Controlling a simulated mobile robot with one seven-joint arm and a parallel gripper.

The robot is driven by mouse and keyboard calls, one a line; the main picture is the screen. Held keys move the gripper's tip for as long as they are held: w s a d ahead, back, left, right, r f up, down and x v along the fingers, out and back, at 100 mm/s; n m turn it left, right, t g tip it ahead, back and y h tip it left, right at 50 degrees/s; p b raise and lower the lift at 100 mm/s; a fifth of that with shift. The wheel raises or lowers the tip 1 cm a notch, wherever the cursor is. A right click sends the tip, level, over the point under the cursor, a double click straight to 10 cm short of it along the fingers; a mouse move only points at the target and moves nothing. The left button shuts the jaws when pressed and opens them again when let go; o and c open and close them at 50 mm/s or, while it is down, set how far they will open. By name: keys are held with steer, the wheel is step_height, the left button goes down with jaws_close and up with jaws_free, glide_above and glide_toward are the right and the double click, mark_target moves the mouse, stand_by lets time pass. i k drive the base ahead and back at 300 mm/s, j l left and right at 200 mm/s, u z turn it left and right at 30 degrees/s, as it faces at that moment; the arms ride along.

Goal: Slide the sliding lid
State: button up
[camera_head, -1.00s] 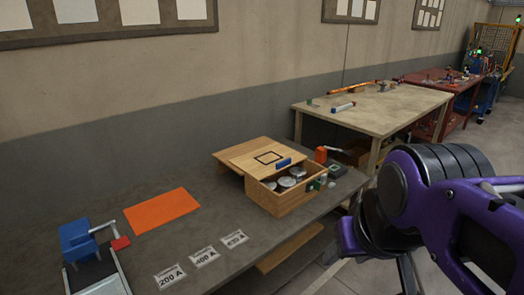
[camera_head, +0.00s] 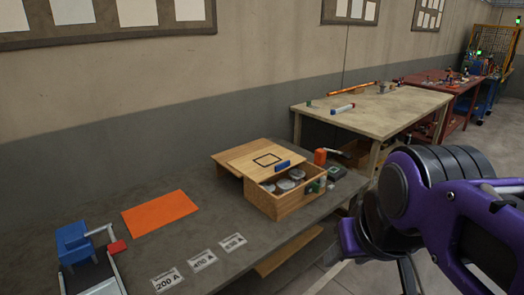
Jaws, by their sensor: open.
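The wooden box (camera_head: 298,203) stands on the grey bench. Its sliding lid (camera_head: 240,158) is a light wood panel with a black square outline and a blue handle (camera_head: 283,164) at its right edge. The lid lies toward the back left, past the box's left end, and leaves the right part of the box open. Several round silver pieces (camera_head: 284,184) show inside. My purple arm fills the right side, apart from the box.
An orange mat (camera_head: 160,213) and several printed labels (camera_head: 202,260) lie on the bench (camera_head: 110,190). A blue device (camera_head: 73,243) stands at the left front. An orange item (camera_head: 320,157) and a dark device (camera_head: 336,172) sit right behind the box. A beige table (camera_head: 400,107) stands beyond.

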mark_target(259, 166)
steer(key=i+l+u, duration=0.15)
steer(key=i+l, duration=0.25)
steer(key=i+l+u, duration=0.15)
steer(key=i+l, duration=0.2)
steer(key=i+l+u, duration=0.15)
steer(key=i+l, duration=0.15)
steer(key=l, duration=0.3)
